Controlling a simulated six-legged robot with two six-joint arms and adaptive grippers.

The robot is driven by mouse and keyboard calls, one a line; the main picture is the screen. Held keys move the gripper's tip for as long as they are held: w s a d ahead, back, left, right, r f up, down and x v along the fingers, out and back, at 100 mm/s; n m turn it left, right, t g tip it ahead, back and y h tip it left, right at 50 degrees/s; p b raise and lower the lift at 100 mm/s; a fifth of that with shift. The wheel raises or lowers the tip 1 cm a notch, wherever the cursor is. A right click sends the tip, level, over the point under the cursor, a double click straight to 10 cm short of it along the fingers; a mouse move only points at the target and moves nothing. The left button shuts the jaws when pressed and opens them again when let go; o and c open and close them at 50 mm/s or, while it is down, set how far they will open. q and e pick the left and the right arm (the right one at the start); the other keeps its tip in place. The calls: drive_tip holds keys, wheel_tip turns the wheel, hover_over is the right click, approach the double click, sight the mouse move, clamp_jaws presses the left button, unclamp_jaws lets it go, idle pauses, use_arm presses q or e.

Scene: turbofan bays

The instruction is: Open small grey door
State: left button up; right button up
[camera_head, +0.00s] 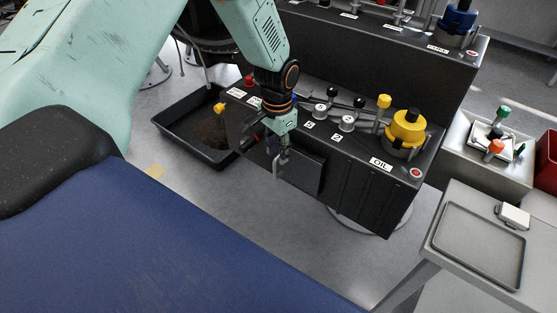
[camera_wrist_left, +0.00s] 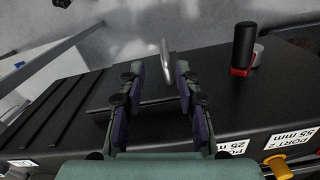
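A small dark grey door (camera_head: 306,174) is on the front face of the black bench, below the labelled top. It looks nearly flush, but the gripper hides its left side. A light metal handle (camera_head: 276,167) stands upright at its left side. It also shows in the left wrist view as a silver bar (camera_wrist_left: 166,62). My left gripper (camera_head: 281,158) is at the door front by the handle. In the wrist view its two fingers (camera_wrist_left: 161,72) are apart, with the bar between the tips; I see no clear contact. My right gripper is out of view.
The black bench (camera_head: 365,205) carries knobs, a yellow valve (camera_head: 406,130) and a red button. A black tray (camera_head: 190,160) lies on the floor at left. A grey table (camera_head: 445,210) stands at right. Floor in front of the bench is clear.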

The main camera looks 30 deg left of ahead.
sight(274, 164)
use_arm(q)
drive_tip(key=f, duration=0.3)
drive_tip(key=a+f, duration=0.1)
drive_tip(key=f, duration=0.1)
drive_tip(key=shift+s+a+f, duration=0.1)
drive_tip(key=shift+s+f, duration=0.05)
drive_tip(key=shift+s, duration=0.1)
drive_tip(key=shift+w+d+f, duration=0.2)
drive_tip(key=shift+d+f, duration=0.05)
drive_tip(key=shift+f, duration=0.1)
drive_tip(key=shift+s+d+r, duration=0.1)
drive_tip(key=shift+d, duration=0.05)
drive_tip(key=shift+a, duration=0.3)
drive_tip(key=c, duration=0.3)
drive_tip(key=shift+d, duration=0.1)
clamp_jaws()
